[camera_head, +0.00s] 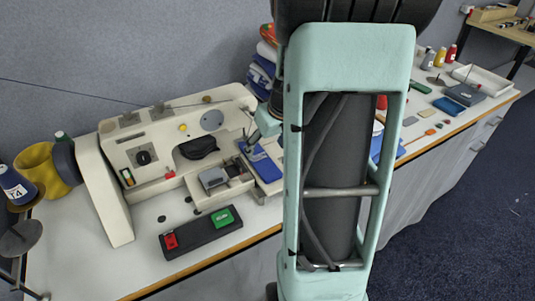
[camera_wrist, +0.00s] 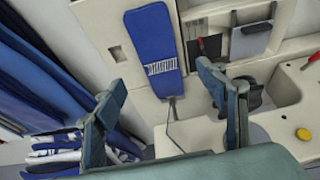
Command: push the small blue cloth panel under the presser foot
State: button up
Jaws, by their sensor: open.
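The small blue cloth panel (camera_wrist: 152,40) lies flat on the pale sewing machine bed in the wrist view, with a patch of white stitch-like marks near its lower end. It also shows in the head view (camera_head: 264,166), beside the machine's open tray. A thin metal part (camera_wrist: 173,108) stands at the panel's lower end in the wrist view; I cannot clearly tell whether it is the presser foot. My gripper (camera_wrist: 162,82) is open, its fingers spread on either side of the panel's lower end, with nothing between them. In the head view my arm hides part of this area.
The sewing machine (camera_head: 118,150) fills the left of the table. A control box with red and green buttons (camera_head: 200,236) lies in front of it. Folded blue cloths (camera_wrist: 40,90) are stacked close beside my gripper. Spools and small tools lie farther right.

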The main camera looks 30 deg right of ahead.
jog(key=shift+s+r, duration=0.25)
jog(key=shift+r, duration=0.05)
